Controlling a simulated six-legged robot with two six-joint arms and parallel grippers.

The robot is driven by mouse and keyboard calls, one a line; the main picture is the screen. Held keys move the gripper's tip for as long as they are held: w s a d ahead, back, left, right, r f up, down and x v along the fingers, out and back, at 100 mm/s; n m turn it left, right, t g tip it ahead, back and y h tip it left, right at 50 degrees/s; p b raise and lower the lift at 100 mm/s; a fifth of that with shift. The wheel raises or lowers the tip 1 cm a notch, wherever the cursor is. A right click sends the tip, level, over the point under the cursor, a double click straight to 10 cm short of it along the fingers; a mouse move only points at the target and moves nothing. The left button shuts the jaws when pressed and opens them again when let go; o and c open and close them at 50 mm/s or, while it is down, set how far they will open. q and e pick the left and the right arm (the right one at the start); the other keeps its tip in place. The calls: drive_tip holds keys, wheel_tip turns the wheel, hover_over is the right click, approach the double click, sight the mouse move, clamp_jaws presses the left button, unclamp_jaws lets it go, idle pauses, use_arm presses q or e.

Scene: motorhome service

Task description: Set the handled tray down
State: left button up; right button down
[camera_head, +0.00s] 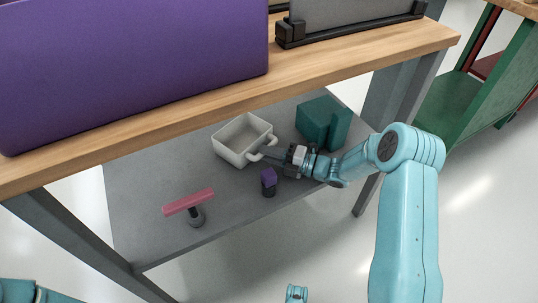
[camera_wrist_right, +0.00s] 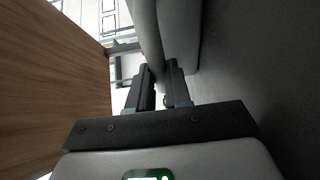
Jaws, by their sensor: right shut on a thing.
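The handled tray (camera_head: 226,153), a pale grey open box with loop handles, is at the lower grey shelf of the workbench in the head view. I cannot tell whether its base touches the shelf. My right gripper (camera_head: 272,154) reaches in from the right and is shut on the handle (camera_head: 262,149) on the tray's near right side. In the right wrist view my gripper fingers (camera_wrist_right: 162,85) are close together against a grey surface of the tray (camera_wrist_right: 180,35). The tray looks empty. My left gripper is not in view.
The shelf's left part is clear.

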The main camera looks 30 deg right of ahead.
drive_tip(key=c, duration=1.1)
unclamp_jaws()
drive_tip(key=shift+o, duration=0.2)
drive_tip(key=shift+s+d+r, duration=0.1)
drive_tip(key=shift+d, duration=0.05)
drive_tip(key=p+v, duration=0.2)
drive_tip(key=v, duration=0.9)
drive_tip(key=shift+s+d, duration=0.15)
drive_tip(key=shift+s, duration=0.1)
drive_tip(key=shift+s, duration=0.1)
